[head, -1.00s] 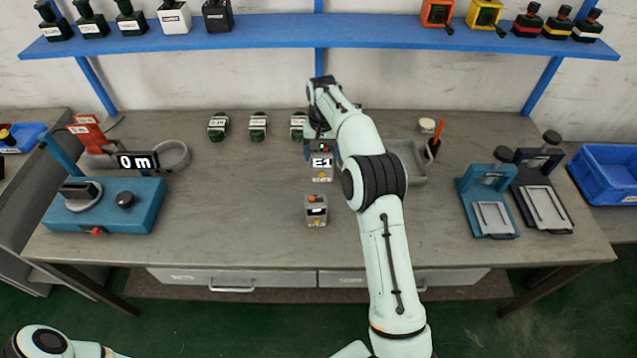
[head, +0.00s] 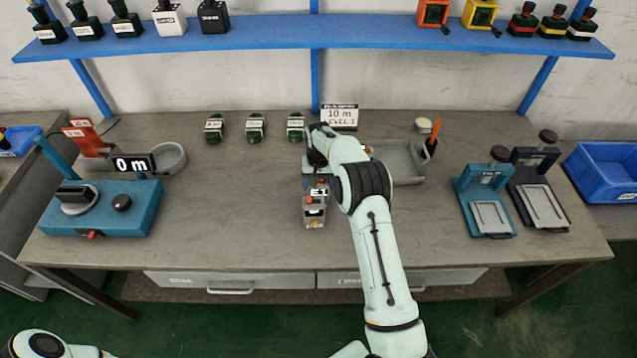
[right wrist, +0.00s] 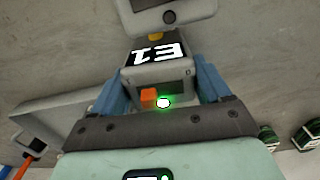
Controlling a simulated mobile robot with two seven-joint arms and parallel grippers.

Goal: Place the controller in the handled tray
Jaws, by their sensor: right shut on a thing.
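A small grey controller (head: 319,193) with a black "E1" display is in my right gripper (head: 316,182). In the right wrist view, the blue fingers of the right gripper (right wrist: 163,88) are shut on both sides of the controller (right wrist: 158,56), with an orange button and a green light between them. The grey handled tray (head: 408,178) lies to the right of the gripper, partly behind my forearm; its edge also shows in the right wrist view (right wrist: 40,108). I cannot tell how high the controller is held. My left gripper is out of view.
A second grey device (head: 314,213) sits just in front of the held controller. Several dark green pieces (head: 255,127) stand at the back. A blue machine (head: 100,208) is at left, two clamp stands (head: 486,200) at right. The left-middle bench is clear.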

